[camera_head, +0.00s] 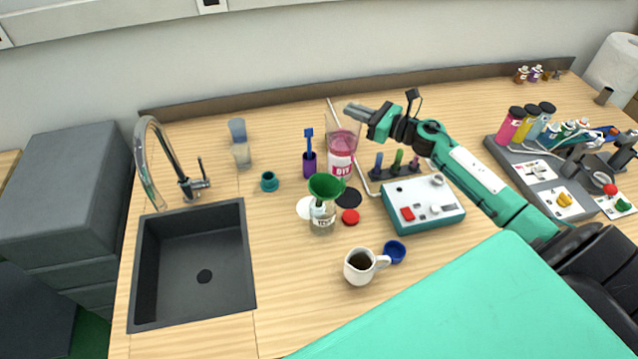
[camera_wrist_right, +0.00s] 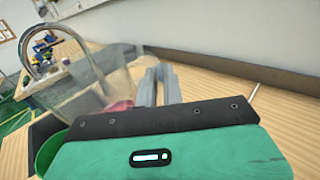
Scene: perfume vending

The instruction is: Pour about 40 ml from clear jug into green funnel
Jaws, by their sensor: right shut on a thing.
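The clear jug (camera_head: 342,150), holding pink-red liquid and marked with red letters, is behind the green funnel (camera_head: 325,186). My right gripper (camera_head: 352,109) is shut on the jug near its upper rim. In the right wrist view the fingers (camera_wrist_right: 156,86) meet at the side of the clear jug (camera_wrist_right: 92,88), with pink liquid low in it. I cannot tell whether the jug touches the table. The funnel sits upright in the neck of a clear labelled bottle (camera_head: 322,218), apart from the jug. My left gripper is not in view.
A red lid (camera_head: 351,216), a white mug of dark liquid (camera_head: 360,266) and a blue ring (camera_head: 395,251) are near the bottle. A white-teal device (camera_head: 424,202) stands right. A purple cup (camera_head: 309,164) stands left of the jug. A sink (camera_head: 193,263) is further left.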

